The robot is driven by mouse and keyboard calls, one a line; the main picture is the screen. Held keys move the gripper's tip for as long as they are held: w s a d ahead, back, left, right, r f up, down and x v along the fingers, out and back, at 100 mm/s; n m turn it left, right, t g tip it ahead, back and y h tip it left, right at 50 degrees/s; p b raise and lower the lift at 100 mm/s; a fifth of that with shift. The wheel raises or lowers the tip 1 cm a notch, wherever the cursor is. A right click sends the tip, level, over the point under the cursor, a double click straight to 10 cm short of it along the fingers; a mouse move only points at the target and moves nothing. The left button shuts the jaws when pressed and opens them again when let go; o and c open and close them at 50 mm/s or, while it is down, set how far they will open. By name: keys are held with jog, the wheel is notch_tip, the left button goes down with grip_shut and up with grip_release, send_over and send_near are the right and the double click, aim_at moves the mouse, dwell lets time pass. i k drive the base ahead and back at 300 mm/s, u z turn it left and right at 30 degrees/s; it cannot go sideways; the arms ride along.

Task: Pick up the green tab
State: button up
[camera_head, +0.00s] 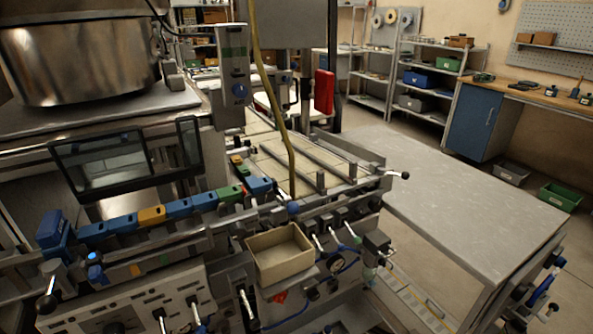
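A small green block (231,192) sits near the right end of a row of blue and orange blocks on the machine's rail. Another small green piece shows just behind it, near an orange one, at the back of the rail. A grey upright box (233,80) above carries a green band across its upper face. I cannot tell which of these is the green tab. My gripper is not visible in this view, so nothing shows as touching or near the green pieces.
An open tan tray (279,254) sits on the machine's front, among levers, a gauge and hoses. A yellow hose (256,60) hangs close right of the grey box. A steel vessel (80,58) stands upper left. A bare grey table (455,190) is at right.

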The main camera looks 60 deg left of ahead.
aim_at(233, 191)
jog(key=i, duration=0.85)
jog(key=u, duration=3.5)
